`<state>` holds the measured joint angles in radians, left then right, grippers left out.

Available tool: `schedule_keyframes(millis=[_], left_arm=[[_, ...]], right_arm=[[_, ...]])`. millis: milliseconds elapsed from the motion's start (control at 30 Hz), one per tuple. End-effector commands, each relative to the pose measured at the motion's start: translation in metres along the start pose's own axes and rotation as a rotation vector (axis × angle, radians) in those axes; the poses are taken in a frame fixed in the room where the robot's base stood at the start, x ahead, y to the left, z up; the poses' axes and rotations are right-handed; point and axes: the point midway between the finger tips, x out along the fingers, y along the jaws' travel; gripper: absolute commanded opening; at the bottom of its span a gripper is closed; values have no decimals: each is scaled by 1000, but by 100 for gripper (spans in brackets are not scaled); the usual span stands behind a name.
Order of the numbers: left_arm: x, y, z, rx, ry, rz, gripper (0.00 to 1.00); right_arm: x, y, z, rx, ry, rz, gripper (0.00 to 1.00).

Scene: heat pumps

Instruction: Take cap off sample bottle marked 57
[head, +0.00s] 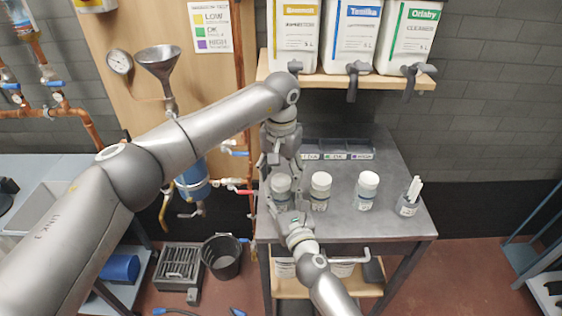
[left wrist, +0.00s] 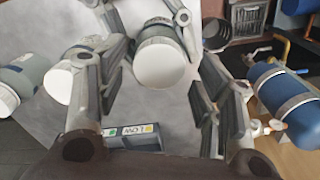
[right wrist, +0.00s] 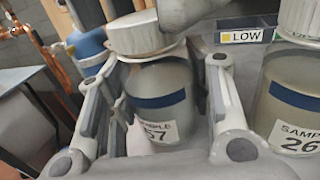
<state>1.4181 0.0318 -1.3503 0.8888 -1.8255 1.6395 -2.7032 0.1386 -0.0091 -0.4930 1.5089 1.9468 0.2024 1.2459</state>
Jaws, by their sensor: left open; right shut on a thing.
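The sample bottle marked 57 (right wrist: 160,100) stands upright on the grey table, with a blue band and its white cap (right wrist: 138,33) on. The cap also shows from above in the left wrist view (left wrist: 160,66). My right gripper (head: 284,205) is shut around the body of this bottle (head: 281,188). My left gripper (head: 279,160) is open just above the bottle. In the left wrist view its two fingers stand apart to either side, with the cap farther off between them and no visible grip on it.
Bottle 26 (head: 320,190) stands close to the right, with a third capped bottle (head: 366,190) and a cup of strips (head: 408,198) beyond. A sorting tray (head: 365,146) labelled LOW, OK and HIGH lies behind. The table's right rear is bare.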

Motion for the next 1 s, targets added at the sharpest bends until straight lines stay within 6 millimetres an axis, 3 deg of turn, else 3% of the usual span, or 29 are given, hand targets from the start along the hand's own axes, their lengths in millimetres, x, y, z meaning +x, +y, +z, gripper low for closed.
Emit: schedule_keyframes(millis=[400,767,1000], left_arm=[[9,0,0,0,0,0,60],[9,0,0,0,0,0,13],[9,0,0,-134,0,-1,13]], right_arm=[[0,0,0,0,0,0,0],[0,0,0,0,0,0,0],[0,0,0,0,0,0,0]])
